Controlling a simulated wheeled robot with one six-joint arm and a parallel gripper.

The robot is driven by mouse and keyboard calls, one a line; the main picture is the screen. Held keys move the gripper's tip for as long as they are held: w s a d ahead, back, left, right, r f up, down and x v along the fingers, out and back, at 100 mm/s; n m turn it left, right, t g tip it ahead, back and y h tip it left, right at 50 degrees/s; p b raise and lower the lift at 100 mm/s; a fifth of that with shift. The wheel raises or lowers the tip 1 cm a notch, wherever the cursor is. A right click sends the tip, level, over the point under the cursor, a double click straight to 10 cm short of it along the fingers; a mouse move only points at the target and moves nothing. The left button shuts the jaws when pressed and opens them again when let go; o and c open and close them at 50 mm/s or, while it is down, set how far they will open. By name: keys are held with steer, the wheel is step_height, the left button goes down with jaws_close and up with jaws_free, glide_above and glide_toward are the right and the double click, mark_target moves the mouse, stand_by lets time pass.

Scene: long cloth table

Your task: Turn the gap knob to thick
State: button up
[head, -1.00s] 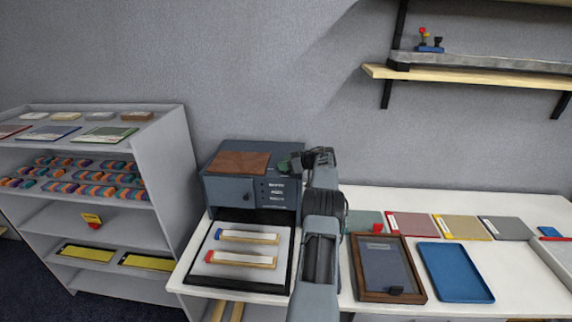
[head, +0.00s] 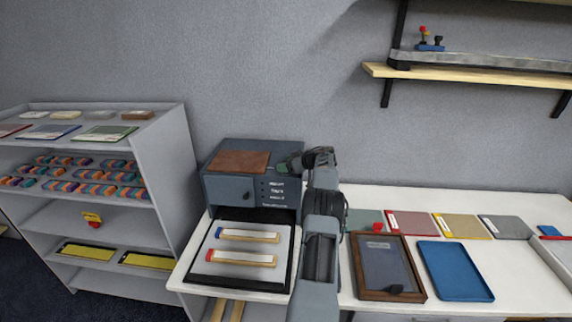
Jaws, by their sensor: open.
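A dark blue-grey machine (head: 229,191) stands on the left end of the white table, with a brown panel on top. Its front has a dark knob (head: 246,195) and a column of small white labels (head: 276,190); the lettering is too small to read. My arm comes up from the bottom, and my gripper (head: 290,163) is over the machine's top right part, near the top edge above the labels. Its fingertips are small and dark here, and I cannot tell whether they touch the machine. Any control behind my gripper is hidden.
A black-edged tray (head: 211,278) with two wooden-handled pieces lies before the machine. Right of my arm are a brown framed tray (head: 417,281), a blue tray (head: 456,272) and several coloured folders. A grey shelf unit (head: 168,190) stands left; a wall shelf (head: 480,79) hangs upper right.

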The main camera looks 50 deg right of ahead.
stand_by(0.3)
steer(key=shift+s+d+r, duration=0.1)
steer(key=b+v, duration=0.3)
steer(key=v, duration=1)
steer(key=shift+s, duration=0.25)
